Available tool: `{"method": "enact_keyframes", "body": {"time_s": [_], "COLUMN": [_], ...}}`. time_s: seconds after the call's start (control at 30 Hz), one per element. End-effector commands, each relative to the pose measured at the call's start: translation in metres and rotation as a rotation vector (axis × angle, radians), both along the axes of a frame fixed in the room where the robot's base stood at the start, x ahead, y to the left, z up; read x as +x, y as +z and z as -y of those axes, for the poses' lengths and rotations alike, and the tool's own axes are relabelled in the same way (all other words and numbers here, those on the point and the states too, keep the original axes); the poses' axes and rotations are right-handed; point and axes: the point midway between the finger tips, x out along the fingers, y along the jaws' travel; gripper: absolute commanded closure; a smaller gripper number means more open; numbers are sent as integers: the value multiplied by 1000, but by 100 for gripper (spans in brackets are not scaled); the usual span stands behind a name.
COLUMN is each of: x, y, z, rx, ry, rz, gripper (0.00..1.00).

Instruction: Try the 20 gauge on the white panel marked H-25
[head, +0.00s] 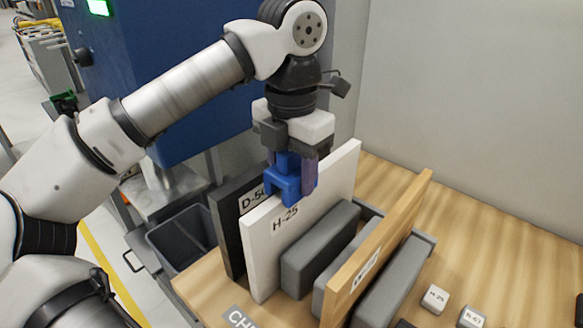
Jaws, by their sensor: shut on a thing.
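The white panel marked H-25 (262,262) stands upright on the wooden table, its label facing me. My gripper (290,163) points down over the panel's top edge and is shut on a blue gauge (288,188). The gauge has a fork shape with its legs pointing down. It is at the panel's top edge, with one leg in front of the label side. I cannot tell whether it straddles the edge or how far down it sits. No number is readable on the gauge.
A black panel marked D-50 (228,235) stands close to the left. Grey blocks (312,262) and a wooden panel (385,243) stand to the right. Small tags (435,298) lie at the right front. A grey bin (180,240) is at the left. Bare table lies at the right.

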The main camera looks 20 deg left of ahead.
Motion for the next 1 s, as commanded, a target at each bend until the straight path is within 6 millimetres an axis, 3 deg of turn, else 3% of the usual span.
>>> {"method": "enact_keyframes", "body": {"time_s": [0.77,0.8,0.97,1.0], "x": [0,0,0,0], "y": [-6,-6,-6,-6], "z": [0,0,0,0], "rx": [0,0,0,0], "ry": [0,0,0,0], "rz": [0,0,0,0], "gripper": [78,49,28,27]}}
